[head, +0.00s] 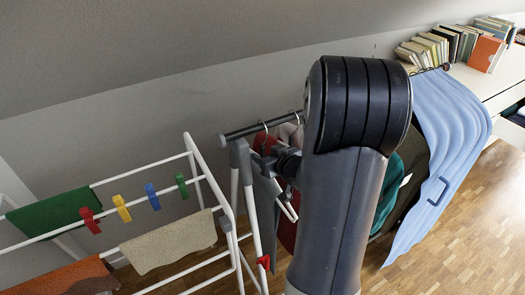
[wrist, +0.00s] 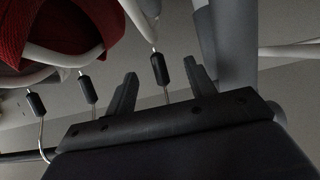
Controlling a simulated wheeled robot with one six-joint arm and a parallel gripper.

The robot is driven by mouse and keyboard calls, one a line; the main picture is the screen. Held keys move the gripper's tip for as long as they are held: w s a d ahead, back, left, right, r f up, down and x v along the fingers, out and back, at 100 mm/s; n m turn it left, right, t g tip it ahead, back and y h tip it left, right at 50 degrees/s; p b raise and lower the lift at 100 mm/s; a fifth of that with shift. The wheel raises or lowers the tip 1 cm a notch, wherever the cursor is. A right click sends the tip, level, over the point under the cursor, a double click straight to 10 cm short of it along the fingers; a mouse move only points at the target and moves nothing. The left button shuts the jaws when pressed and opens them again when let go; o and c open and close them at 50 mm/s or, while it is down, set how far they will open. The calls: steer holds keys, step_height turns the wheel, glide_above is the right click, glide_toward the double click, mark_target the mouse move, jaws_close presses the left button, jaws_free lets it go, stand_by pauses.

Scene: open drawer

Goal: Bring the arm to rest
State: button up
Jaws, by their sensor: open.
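My arm stands large in the middle of the head view and covers much of the clothes rail behind it. My gripper (wrist: 158,68) shows in the wrist view with its two dark fingers apart. A hanger neck with a black sleeve (wrist: 160,70) appears between the fingers; I cannot tell how far beyond them it is. In the head view the gripper is small beside the arm, near the hangers, and mostly hidden.
The clothes rail (head: 262,127) carries hangers and garments, including a light blue one (head: 450,125) at right. A white drying rack (head: 195,165) with cloths and coloured pegs stands at left. Books (head: 485,50) line a white surface at upper right. Wooden floor (head: 455,245) shows at lower right.

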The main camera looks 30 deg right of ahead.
mark_target(263, 146)
steer(key=p+v, duration=0.1)
steer(key=v, duration=0.6)
steer(key=b+x, duration=0.2)
steer(key=x, duration=0.8)
steer(key=shift+w+f, duration=0.2)
steer(key=shift+w, duration=0.1)
steer(key=shift+w+r+p, duration=0.1)
steer(key=shift+r+p, duration=1.15)
steer(key=shift+r, duration=0.2)
steer(key=shift+s, duration=0.25)
steer(key=shift+f, duration=0.15)
